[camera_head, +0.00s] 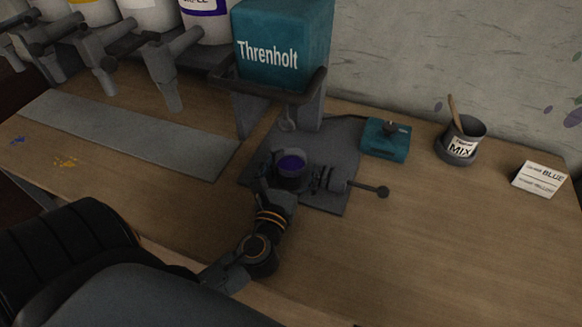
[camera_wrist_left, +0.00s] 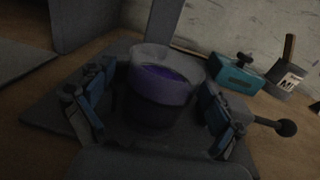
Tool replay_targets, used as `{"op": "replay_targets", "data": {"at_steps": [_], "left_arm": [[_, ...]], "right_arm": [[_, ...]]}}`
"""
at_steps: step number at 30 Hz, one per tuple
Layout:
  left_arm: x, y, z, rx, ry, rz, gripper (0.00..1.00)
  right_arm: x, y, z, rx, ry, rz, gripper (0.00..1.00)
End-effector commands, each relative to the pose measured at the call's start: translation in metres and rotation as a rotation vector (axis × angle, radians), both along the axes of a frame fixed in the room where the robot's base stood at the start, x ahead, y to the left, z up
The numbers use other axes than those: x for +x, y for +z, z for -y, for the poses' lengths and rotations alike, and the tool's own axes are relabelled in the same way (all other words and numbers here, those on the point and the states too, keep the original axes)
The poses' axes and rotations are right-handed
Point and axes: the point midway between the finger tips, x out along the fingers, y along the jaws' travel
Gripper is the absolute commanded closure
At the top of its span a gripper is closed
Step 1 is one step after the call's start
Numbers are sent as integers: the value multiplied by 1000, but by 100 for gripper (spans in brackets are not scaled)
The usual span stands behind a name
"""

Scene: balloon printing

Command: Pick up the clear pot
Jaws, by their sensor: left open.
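The clear pot (camera_head: 290,168) holds purple liquid and stands upright on a dark mat (camera_head: 338,199) below the teal Threnholt dispenser. In the left wrist view the clear pot (camera_wrist_left: 162,82) is in the middle, with a pale translucent rim. My left gripper (camera_head: 278,180) reaches it from the front. In the wrist view the left gripper's fingers (camera_wrist_left: 160,115) are open, one on each side of the pot. I cannot tell whether either finger touches it. The right gripper is not in view.
The teal Threnholt box (camera_head: 283,45) sits in a grey frame above the mat. A lever with a round knob (camera_head: 382,191) is right of the pot. A small teal device (camera_head: 386,139), a MIX cup (camera_head: 461,138) and a card (camera_head: 539,178) stand further right. The right front table is clear.

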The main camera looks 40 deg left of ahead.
Motion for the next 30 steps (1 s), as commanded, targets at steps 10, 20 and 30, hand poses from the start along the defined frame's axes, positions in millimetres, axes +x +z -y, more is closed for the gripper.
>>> {"op": "replay_targets", "data": {"at_steps": [10,20,30], "left_arm": [[2,-1,-1,0,0,-1,28],[2,0,-1,0,0,1,82],[2,13,-1,-1,0,4,82]], "right_arm": [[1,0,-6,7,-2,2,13],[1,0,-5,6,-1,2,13],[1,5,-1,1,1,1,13]]}}
